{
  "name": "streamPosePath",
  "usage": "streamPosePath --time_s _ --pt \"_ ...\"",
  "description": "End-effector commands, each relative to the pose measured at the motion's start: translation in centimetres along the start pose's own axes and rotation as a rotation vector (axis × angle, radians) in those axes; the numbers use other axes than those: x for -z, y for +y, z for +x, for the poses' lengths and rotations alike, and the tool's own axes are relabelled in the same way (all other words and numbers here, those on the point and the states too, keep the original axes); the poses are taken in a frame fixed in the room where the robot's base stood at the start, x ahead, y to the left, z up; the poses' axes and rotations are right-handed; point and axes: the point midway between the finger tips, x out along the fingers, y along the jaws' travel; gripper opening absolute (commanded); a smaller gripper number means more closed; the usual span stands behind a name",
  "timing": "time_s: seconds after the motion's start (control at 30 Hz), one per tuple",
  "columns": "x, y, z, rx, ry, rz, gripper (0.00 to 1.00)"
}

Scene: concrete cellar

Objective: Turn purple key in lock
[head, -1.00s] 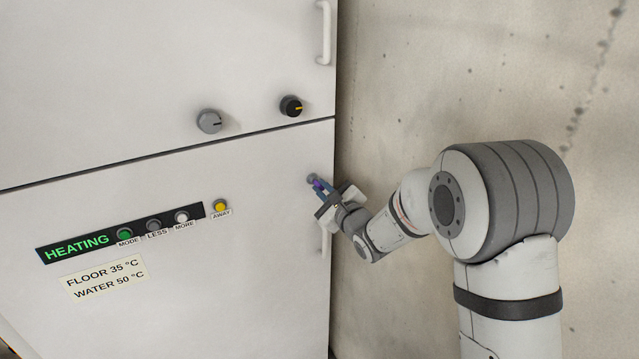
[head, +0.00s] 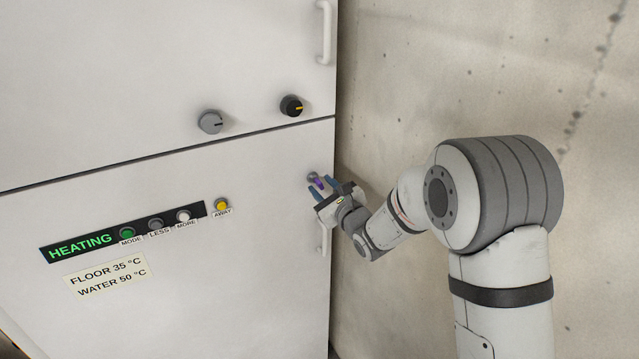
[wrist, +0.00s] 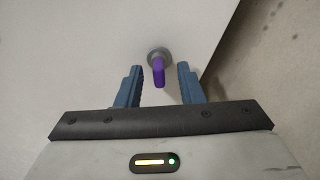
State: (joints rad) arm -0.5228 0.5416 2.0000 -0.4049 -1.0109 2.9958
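The purple key (wrist: 158,72) sits in a round grey lock (wrist: 158,53) on the white cabinet front; in the wrist view its bow hangs down toward me. In the head view the key (head: 318,183) is small, with the lock (head: 312,177) just behind it, near the cabinet's right edge. My gripper (wrist: 160,82) is open, its blue fingers standing on either side of the key with a clear gap at each side. In the head view my gripper (head: 328,187) is at the key.
A vertical handle (head: 324,240) is just below the lock, close to my gripper. Two knobs, grey (head: 211,122) and black (head: 291,105), are on the upper door. The heating panel (head: 130,235) with several buttons is at left. A concrete wall (head: 420,80) stands at right.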

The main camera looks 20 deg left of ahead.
Motion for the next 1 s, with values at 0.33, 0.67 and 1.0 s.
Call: streamPosePath --time_s 0.33,0.67,1.0 --pt "0.1 0.1 -0.8 0.000 0.001 -0.001 0.35" --pt "0.2 0.0 -6.0 0.001 0.001 -0.001 0.35" --pt "0.0 0.0 -7.8 -0.001 0.000 0.000 0.35"
